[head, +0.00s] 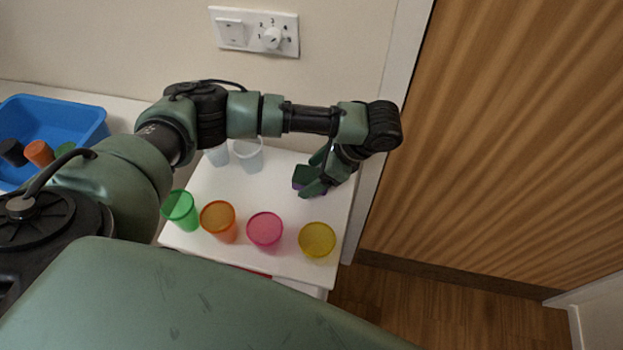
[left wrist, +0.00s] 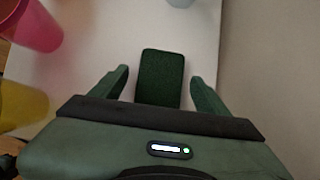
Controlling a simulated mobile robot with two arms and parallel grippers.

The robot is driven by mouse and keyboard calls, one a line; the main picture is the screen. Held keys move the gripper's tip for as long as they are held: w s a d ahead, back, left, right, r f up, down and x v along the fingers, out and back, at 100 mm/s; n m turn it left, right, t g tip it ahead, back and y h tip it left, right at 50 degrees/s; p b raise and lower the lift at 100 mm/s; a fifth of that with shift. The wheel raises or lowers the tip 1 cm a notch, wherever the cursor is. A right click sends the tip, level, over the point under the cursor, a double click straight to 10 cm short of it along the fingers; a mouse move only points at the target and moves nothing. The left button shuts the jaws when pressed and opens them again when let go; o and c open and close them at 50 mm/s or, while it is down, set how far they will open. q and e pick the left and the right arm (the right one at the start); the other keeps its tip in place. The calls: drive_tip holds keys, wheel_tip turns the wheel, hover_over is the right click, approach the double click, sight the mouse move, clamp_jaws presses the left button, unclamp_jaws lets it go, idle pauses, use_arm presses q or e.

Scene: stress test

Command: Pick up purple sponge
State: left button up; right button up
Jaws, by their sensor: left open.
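The sponge (head: 301,174) lies on the white table top, with a dark green upper face and a thin purple edge showing below. In the left wrist view the dark green face of the sponge (left wrist: 160,78) lies between the two fingers. My left gripper (head: 312,174) reaches down over it from the right, and partly hides it. Its fingers (left wrist: 158,84) are open, one on each side of the sponge, with a visible gap on both sides. My right gripper is not in view.
Green (head: 180,210), orange (head: 219,222), pink (head: 265,231) and yellow (head: 317,240) cups line the table's front. Clear cups (head: 248,155) stand at the back. A blue bin (head: 85,125) with several items is at the left. A wall and wooden door (head: 510,130) border the table.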

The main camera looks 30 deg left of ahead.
sight(311, 176)
use_arm(q)
drive_tip(key=shift+s+a+f, duration=0.1)
drive_tip(key=shift+a+f, duration=0.1)
drive_tip(key=shift+f, duration=0.1)
drive_tip(key=c, duration=1.5)
wheel_tip(311, 176, up, 20)
drive_tip(key=p, duration=0.4)
drive_tip(key=shift+c, duration=0.2)
